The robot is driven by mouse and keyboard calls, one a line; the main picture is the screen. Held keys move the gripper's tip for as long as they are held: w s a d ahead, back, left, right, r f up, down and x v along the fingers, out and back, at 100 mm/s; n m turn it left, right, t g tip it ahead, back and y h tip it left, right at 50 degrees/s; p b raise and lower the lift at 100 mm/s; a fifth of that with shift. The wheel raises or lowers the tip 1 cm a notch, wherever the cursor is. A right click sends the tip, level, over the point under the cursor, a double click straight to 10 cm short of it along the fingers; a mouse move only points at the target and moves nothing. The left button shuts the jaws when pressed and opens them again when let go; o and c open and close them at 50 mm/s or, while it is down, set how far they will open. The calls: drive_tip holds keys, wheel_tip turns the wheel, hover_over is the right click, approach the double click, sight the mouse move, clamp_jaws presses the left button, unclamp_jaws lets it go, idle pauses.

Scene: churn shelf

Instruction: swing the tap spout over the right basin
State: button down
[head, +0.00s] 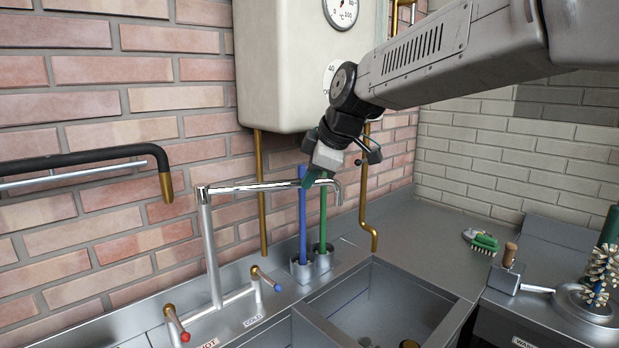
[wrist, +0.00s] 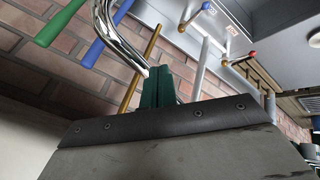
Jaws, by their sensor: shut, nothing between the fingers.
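The chrome tap spout (head: 250,187) reaches right from its upright post (head: 210,250), its end curving down. In the picture its tip lies up and left of the right basin (head: 400,300); I cannot tell its exact place above the sink. The left basin (head: 270,335) shows partly at the bottom edge. My gripper (head: 309,179) is at the spout near its curved end, with green fingers shut and empty. In the wrist view the fingers (wrist: 158,88) are beside the curved spout end (wrist: 122,40); I cannot tell if they touch.
Blue (head: 302,225) and green (head: 323,225) handles stand in holders behind the spout. A cream boiler (head: 290,70) hangs above. A black pipe (head: 80,158) juts in at left. Red (head: 184,335) and blue (head: 270,280) tap levers are below. A green brush (head: 484,241) lies on the right counter.

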drive_tip(key=s+f+v, duration=0.1)
drive_tip(key=v, duration=1)
drive_tip(key=s+d+f+m+g+h, duration=0.1)
drive_tip(key=s+d+f+m, duration=0.4)
drive_tip(key=s, duration=0.5)
drive_tip(key=s+d+f+m+g+h, duration=0.1)
drive_tip(key=s+d+f+m+h, duration=0.1)
drive_tip(key=s+d+f+m, duration=0.4)
drive_tip(key=s+d+f+m+g+h, duration=0.1)
drive_tip(key=s+d+f+m, duration=0.5)
drive_tip(key=s, duration=0.8)
wheel_tip(320, 180, down, 3)
drive_tip(key=shift+s+d+f+g, duration=0.1)
drive_tip(key=shift+s+d+g, duration=0.35)
drive_tip(key=shift+d, duration=0.35)
drive_tip(key=shift+w, duration=0.1)
